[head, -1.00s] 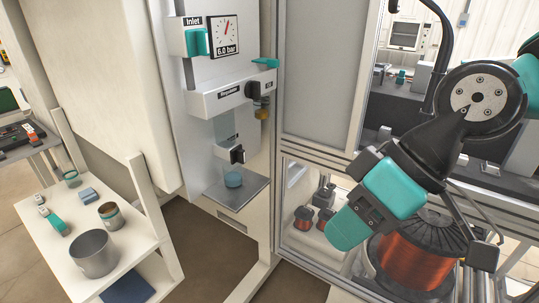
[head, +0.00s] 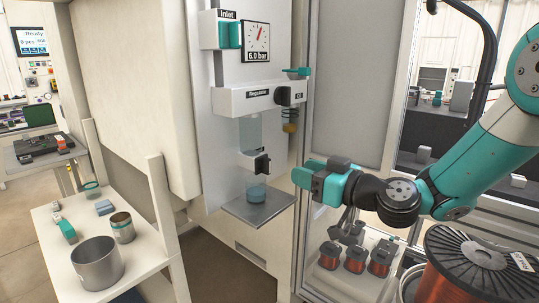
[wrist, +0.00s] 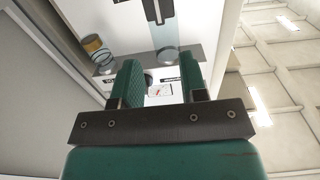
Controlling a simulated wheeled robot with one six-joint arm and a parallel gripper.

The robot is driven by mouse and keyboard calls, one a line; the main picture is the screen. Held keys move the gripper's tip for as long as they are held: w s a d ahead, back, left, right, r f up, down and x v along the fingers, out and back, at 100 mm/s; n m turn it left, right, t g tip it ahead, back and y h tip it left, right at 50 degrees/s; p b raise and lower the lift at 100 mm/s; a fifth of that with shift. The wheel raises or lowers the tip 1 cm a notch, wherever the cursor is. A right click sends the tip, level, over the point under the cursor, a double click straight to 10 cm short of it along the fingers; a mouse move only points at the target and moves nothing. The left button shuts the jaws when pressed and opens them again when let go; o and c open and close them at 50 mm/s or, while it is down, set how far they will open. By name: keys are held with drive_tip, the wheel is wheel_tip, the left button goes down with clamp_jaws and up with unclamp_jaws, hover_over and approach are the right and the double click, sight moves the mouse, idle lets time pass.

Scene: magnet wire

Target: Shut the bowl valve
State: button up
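The bowl valve is a black knob (head: 262,163) on a small white block under the clear bowl (head: 250,132) of the air unit. I cannot tell its setting. A cup with blue liquid (head: 256,192) stands below it on a grey shelf (head: 262,211). My gripper (head: 303,176) is to the right of the knob, apart from it, with its teal fingers towards the panel. In the wrist view my gripper (wrist: 160,82) is open, with nothing between its fingers. A dark part (wrist: 158,12) at the top of that view may be the knob.
Above are the regulator knob (head: 284,96), a teal lever (head: 298,72), the gauge (head: 256,42) and the teal inlet handle (head: 230,35). A framed enclosure (head: 347,140) stands right; a white cart (head: 130,257) stands left.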

sight(270, 161)
drive_tip(key=p+x, duration=0.2)
drive_tip(key=x, duration=0.8)
drive_tip(key=shift+a+p, duration=0.1)
drive_tip(key=shift+p, duration=0.3)
drive_tip(key=shift+c, duration=0.2)
clamp_jaws()
